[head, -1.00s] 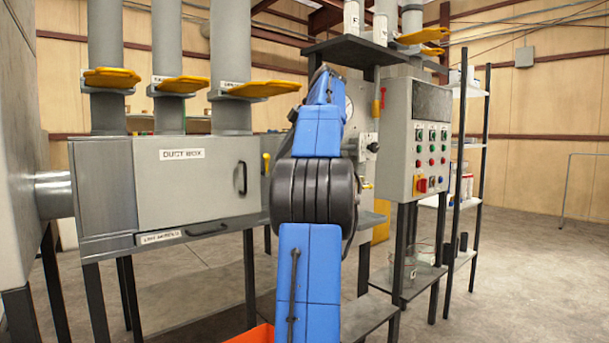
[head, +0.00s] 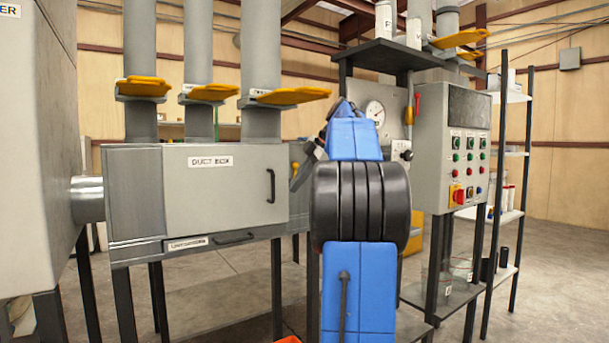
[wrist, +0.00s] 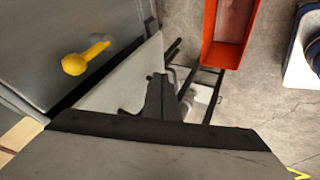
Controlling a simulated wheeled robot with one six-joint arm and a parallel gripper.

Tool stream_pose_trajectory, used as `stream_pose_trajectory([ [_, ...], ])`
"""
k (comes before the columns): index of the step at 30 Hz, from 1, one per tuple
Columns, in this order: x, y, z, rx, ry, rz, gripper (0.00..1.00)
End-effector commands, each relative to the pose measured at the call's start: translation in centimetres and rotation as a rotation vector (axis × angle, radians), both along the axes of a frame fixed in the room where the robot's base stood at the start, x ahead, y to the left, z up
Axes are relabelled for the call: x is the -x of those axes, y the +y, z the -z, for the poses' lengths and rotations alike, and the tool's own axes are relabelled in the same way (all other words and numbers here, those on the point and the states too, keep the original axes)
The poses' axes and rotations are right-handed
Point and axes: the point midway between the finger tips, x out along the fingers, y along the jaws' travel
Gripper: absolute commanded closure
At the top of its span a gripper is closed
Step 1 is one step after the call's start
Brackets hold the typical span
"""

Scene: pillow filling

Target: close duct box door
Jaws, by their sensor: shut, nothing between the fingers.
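The duct box (head: 135,195) stands at the left in the head view, on dark legs. Its grey door (head: 225,185), with the "DUCT BOX" label and a black upright handle (head: 270,186), looks flush with the box front. In the wrist view my gripper (wrist: 160,82) is shut and empty, pointing away from the camera. A pale panel (wrist: 118,78) lies beside or beyond it; I cannot tell whether it is the door or whether they touch.
A drawer with a black handle (head: 234,238) sits below the door. Yellow slide gates (head: 290,96) cross the ducts above. A control panel (head: 450,155) and shelves stand at the right. The wrist view shows a yellow knob (wrist: 75,64) and an orange container (wrist: 228,35).

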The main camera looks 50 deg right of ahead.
Motion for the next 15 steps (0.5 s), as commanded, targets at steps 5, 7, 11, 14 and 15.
stream_pose_trajectory([
  [5, -1.4, 0.0, 1.2, 0.0, 0.001, 0.0, 1.0],
  [7, -2.2, -0.2, 1.1, 0.001, 0.0, -0.001, 1.0],
  [11, -3.3, -0.6, 1.1, 0.001, 0.0, -0.002, 1.0],
  [14, -4.0, -0.9, 1.1, 0.0, 0.0, 0.0, 1.0],
  [15, -4.2, -1.0, 1.1, 0.0, 0.001, 0.0, 1.0],
])
